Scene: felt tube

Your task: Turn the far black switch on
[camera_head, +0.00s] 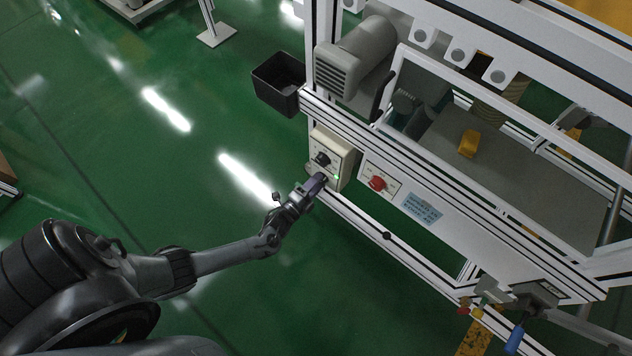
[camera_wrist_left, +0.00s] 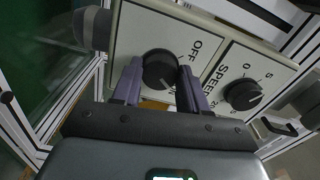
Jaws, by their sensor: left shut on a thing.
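A beige control box (camera_head: 347,151) is mounted on the white frame. The black switch (camera_wrist_left: 160,69) lettered OFF and ON is on its face, seen in the left wrist view. My left gripper (camera_head: 321,181) reaches the lower part of the box from the left. In the wrist view its two purple-grey fingers (camera_wrist_left: 161,88) are shut on the black switch, one on each side. In the head view the gripper hides this switch. My right gripper is not in view.
A black SPEED knob (camera_wrist_left: 243,94) sits beside the held switch; it also shows in the head view (camera_head: 322,159). A red switch (camera_head: 377,183) and a blue label (camera_head: 422,209) are to the right. A black bin (camera_head: 279,84) hangs above left. Green floor (camera_head: 160,165) is clear.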

